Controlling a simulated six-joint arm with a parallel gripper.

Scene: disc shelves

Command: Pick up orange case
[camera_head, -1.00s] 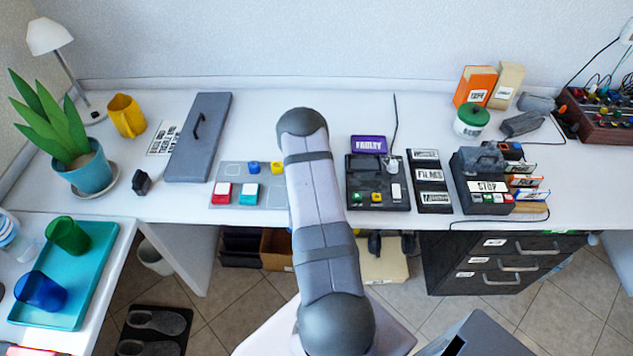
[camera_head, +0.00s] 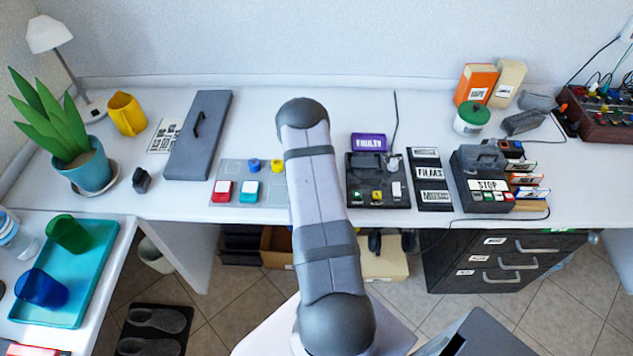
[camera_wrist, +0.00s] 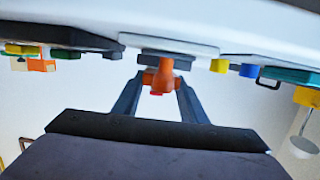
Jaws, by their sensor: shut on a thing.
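In the wrist view, which looks upside down, my gripper (camera_wrist: 161,80) is shut on an orange case (camera_wrist: 165,68). Only a small part of it shows between the two dark fingers, with a bit of red at its lower end. A grey flat piece (camera_wrist: 160,57) shows just beyond it; I cannot tell whether they touch. In the head view my arm hides the gripper and the held case.
A grey panel (camera_head: 196,140) with a handle and a pad with coloured blocks (camera_head: 222,192) lie to the left. A dark device (camera_head: 365,199), a black labelled tray (camera_head: 431,198) and a stack of labelled cases (camera_head: 526,179) stand right. An orange box (camera_head: 482,75) stands at the back.

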